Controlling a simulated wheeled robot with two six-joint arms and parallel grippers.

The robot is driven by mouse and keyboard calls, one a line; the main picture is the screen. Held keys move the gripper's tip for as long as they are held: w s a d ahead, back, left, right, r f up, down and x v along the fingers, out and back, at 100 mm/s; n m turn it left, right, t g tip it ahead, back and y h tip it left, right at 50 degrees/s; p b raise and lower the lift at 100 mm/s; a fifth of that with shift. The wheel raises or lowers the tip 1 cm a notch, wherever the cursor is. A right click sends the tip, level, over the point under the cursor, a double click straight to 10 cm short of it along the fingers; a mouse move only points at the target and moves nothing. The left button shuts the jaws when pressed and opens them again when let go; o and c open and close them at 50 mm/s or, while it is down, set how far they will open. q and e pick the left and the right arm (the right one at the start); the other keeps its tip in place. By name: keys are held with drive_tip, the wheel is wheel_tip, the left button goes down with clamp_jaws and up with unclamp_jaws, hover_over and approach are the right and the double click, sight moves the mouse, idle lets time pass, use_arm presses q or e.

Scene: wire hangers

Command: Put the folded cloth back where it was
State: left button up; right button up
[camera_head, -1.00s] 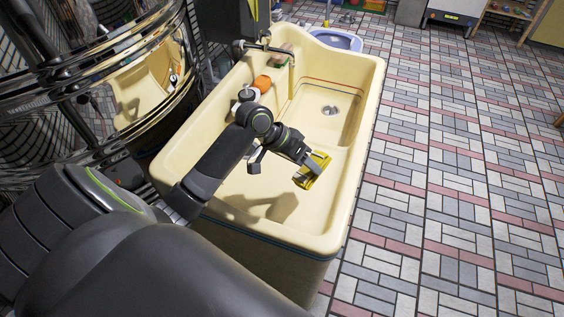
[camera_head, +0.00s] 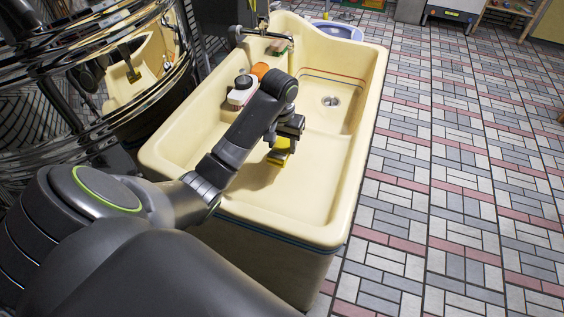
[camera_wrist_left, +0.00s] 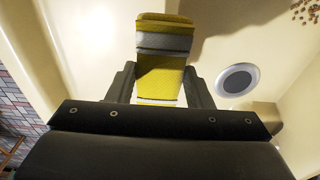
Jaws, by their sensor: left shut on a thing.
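The folded cloth (camera_head: 280,154) is yellow with grey bands. It hangs below my left gripper (camera_head: 288,135), over the floor of the cream sink (camera_head: 300,199). In the left wrist view the cloth (camera_wrist_left: 164,47) sits between the two dark fingers of my left gripper (camera_wrist_left: 160,88), which is shut on it. I cannot tell whether the cloth's lower end touches the sink floor. My right gripper is out of view.
A white and dark item (camera_head: 241,91) and an orange round thing (camera_head: 260,70) stand on the sink's left ledge, near my left arm. The drain (camera_head: 331,101) is at the far end. Tiled floor lies right.

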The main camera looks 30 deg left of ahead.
sight(282, 154)
use_arm(q)
wheel_tip(282, 154, down, 4)
drive_tip(key=shift+f+b, duration=0.25)
drive_tip(key=shift+b, duration=0.2)
drive_tip(key=shift+f, duration=0.45)
drive_tip(key=o, duration=1)
drive_tip(key=shift+o, duration=0.2)
wheel_tip(282, 154, up, 5)
drive_tip(key=shift+s+p, duration=0.1)
drive_tip(key=shift+p, duration=0.65)
drive_tip(key=r+p, duration=0.5)
drive_tip(key=shift+s+d, duration=0.15)
drive_tip(key=shift+s, duration=0.15)
drive_tip(key=shift+s+r+p, duration=0.15)
drive_tip(key=shift+r+p, duration=0.9)
drive_tip(key=shift+p, duration=0.05)
drive_tip(key=shift+f, duration=0.1)
